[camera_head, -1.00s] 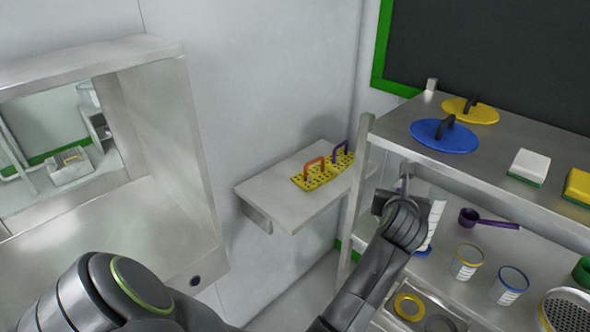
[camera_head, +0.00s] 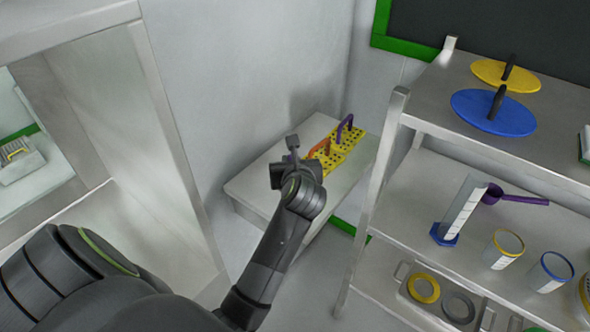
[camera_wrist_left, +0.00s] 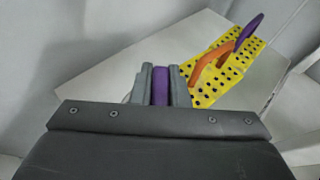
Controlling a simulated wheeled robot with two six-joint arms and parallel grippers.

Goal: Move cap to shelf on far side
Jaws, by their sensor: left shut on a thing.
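My left gripper (camera_head: 292,158) is shut on a purple thing (camera_wrist_left: 160,85), taken to be the cap. Only a purple strip of it shows between the fingers (camera_wrist_left: 160,84) in the left wrist view; the head view does not show it clearly. The gripper is over the left part of the pale wall shelf (camera_head: 250,185), which also fills the wrist view (camera_wrist_left: 110,80). I cannot tell whether the cap touches the shelf. My right gripper is not in view.
Yellow perforated plates (camera_head: 352,135) with an orange handle (camera_wrist_left: 211,64) and a purple handle (camera_head: 344,128) occupy the shelf's right part. A metal rack (camera_head: 420,195) at right holds lids, a measuring cylinder (camera_head: 462,208), a purple scoop (camera_head: 515,198) and cups. The shelf's left part looks clear.

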